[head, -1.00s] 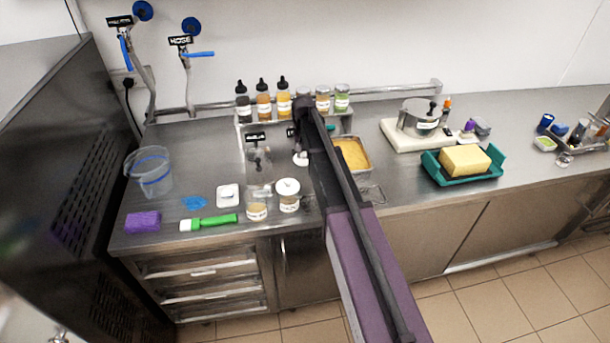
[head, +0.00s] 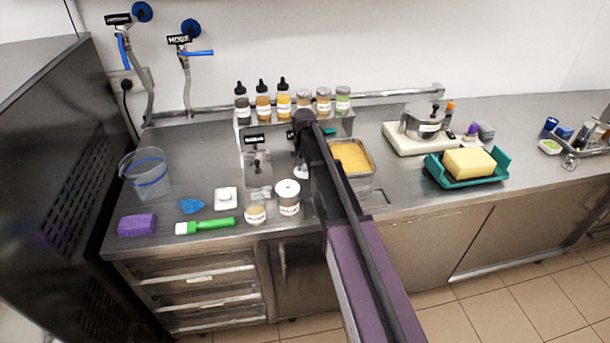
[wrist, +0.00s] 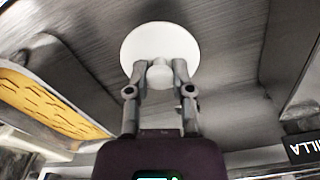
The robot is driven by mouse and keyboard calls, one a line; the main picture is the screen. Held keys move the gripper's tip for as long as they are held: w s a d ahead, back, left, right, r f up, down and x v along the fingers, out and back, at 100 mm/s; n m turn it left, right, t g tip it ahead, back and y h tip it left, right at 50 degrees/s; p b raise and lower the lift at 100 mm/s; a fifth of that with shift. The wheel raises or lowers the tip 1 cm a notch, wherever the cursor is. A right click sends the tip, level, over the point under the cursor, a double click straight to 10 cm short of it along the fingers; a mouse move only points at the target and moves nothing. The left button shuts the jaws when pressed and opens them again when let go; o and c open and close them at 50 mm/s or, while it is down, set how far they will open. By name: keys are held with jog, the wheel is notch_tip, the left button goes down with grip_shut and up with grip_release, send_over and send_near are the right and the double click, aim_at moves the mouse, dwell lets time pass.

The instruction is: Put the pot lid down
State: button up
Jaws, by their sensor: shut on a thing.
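The pot lid (wrist: 160,48) is a round white disc with a small knob. In the wrist view my gripper (wrist: 159,77) is shut on the knob, and the disc lies beyond the fingertips with bare steel behind it. In the head view a small white part of the lid (head: 301,172) shows left of my dark arm, which hides most of the gripper. I cannot tell whether the lid touches the steel. A white-topped tub (head: 289,198) and a smaller tub (head: 255,215) stand on the counter to the left.
A pan of yellow mix (head: 352,157) lies right of my arm. Left are a white scale (head: 226,198), a green-handled tool (head: 206,226) and a purple sponge (head: 138,225). Bottles (head: 263,103) stand behind. A steel pot (head: 422,122) and a teal tray (head: 468,170) are right.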

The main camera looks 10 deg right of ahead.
aim_at(304, 171)
jog(key=shift+f+b, duration=1.85)
jog(key=shift+f, duration=0.05)
jog(key=shift+f, duration=0.2)
jog(key=o, duration=0.8)
jog(key=shift+r, duration=0.2)
notch_tip(304, 171, up, 12)
jog(key=p, duration=1.2)
jog(key=shift+s, duration=0.15)
jog(key=s+n, duration=0.1)
jog(key=s, duration=0.8)
jog(key=s+n, duration=0.1)
jog(key=s, duration=0.9)
jog(key=s+n, duration=0.1)
jog(key=s, duration=0.9)
jog(key=shift+d+n, duration=0.15)
jog(key=shift+n, duration=0.15)
